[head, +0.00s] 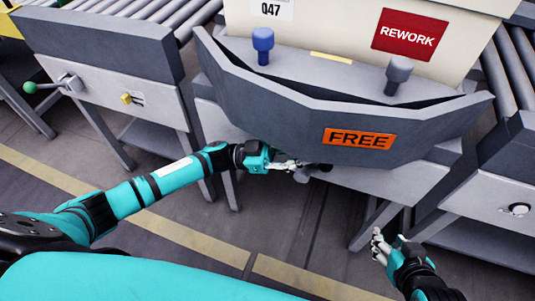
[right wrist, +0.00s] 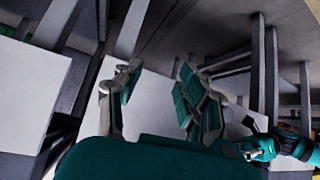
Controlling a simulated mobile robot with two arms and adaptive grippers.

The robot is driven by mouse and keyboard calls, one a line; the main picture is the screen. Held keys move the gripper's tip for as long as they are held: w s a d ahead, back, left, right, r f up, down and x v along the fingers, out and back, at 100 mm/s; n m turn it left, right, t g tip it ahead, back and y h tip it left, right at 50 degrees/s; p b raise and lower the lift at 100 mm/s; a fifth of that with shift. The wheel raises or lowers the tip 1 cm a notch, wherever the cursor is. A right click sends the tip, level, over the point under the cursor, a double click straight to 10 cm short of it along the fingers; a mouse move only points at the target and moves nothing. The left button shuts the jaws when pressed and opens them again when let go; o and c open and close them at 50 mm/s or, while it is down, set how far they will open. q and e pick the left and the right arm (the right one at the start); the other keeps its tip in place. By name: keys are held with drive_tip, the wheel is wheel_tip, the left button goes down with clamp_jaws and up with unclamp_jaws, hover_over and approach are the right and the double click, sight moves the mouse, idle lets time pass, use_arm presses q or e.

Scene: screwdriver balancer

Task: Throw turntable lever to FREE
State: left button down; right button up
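The grey turntable (head: 250,95) has an angled front skirt with an orange FREE plate (head: 358,139). My left gripper (head: 290,166) reaches under the skirt's lower edge, left of the plate. Small dark parts (head: 318,170) show at its fingertips; I cannot tell whether they are the turntable lever or whether it is gripped. The left gripper also shows small in the right wrist view (right wrist: 252,148). My right gripper (head: 382,246) hangs low at the lower right, apart from the turntable. Its fingers (right wrist: 158,95) are spread with nothing between them.
A cream bin (head: 345,25) with a red REWORK label stands on the turntable, behind a blue peg (head: 263,45) and a grey peg (head: 397,75). A green-knobbed handle (head: 30,88) is on the left conveyor. A round fitting (head: 516,210) is on the right conveyor. Legs stand below.

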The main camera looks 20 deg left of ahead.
use_arm(q)
drive_tip(key=shift+d+r+y+p, duration=0.1)
drive_tip(key=shift+d+y+p, duration=0.25)
drive_tip(key=shift+p, duration=0.3)
drive_tip(key=shift+d, duration=0.4)
use_arm(e)
drive_tip(key=s+d+f+g, duration=0.1)
drive_tip(key=s+g, duration=0.1)
drive_tip(key=s, duration=0.2)
drive_tip(key=s+d+f+g+h, duration=0.1)
drive_tip(key=s+f+g, duration=0.1)
drive_tip(key=s+g, duration=0.1)
drive_tip(key=shift+s+d, duration=0.4)
drive_tip(key=shift+s, duration=0.5)
use_arm(q)
drive_tip(key=shift+d+p, duration=0.15)
drive_tip(key=shift+p, duration=0.15)
use_arm(e)
drive_tip(key=shift+s, duration=0.2)
use_arm(q)
drive_tip(key=shift+s, duration=0.1)
drive_tip(key=v, duration=1.2)
